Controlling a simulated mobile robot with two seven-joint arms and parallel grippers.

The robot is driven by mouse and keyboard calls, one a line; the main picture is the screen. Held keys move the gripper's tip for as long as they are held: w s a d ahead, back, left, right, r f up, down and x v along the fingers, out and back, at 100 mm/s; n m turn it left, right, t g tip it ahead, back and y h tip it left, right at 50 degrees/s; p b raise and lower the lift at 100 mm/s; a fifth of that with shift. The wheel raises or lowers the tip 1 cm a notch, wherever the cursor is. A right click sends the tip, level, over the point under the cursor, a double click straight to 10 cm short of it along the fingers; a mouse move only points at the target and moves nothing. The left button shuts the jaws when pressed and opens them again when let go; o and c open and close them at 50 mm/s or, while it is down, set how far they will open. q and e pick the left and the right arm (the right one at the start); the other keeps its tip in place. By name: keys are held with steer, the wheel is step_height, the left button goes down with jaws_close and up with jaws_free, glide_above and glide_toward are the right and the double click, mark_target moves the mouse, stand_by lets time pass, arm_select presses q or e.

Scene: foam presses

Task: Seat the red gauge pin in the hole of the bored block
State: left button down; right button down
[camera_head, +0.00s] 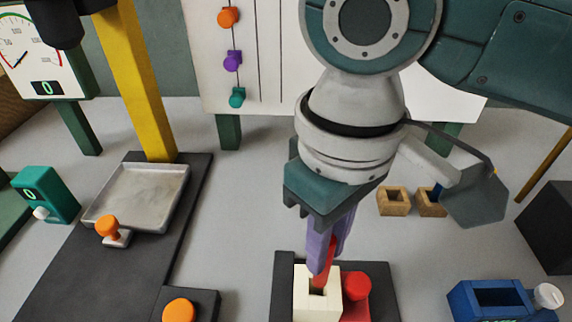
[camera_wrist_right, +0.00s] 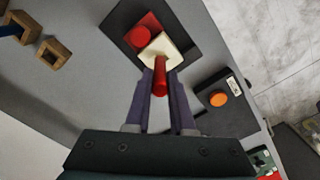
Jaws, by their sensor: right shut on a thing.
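My right gripper (camera_head: 325,260) has purple fingers and is shut on the red gauge pin (camera_head: 323,277), pointing down over the bored block. The pin also shows between the fingers in the right wrist view (camera_wrist_right: 160,78). The cream bored block (camera_head: 301,302) has a dark square hole in its top; it also shows in the wrist view (camera_wrist_right: 176,47). The pin's lower end is at the hole's mouth in the head view. I cannot tell whether it is inside the hole or just above it. My left gripper is not in view.
A red piece with a round knob (camera_head: 357,286) stands right beside the block, on a dark base (camera_head: 385,293). An orange button (camera_head: 178,310) is to the left. A blue container (camera_head: 490,298) and wooden square rings (camera_head: 393,201) are to the right. A metal tray (camera_head: 150,190) lies at left.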

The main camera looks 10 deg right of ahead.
mark_target(320, 281)
steer(key=shift+f+b, duration=0.4)
steer(key=shift+f, duration=2.05)
steer(key=shift+f, duration=0.1)
steer(key=c, duration=0.8)
jaws_free()
steer(key=shift+o, duration=0.2)
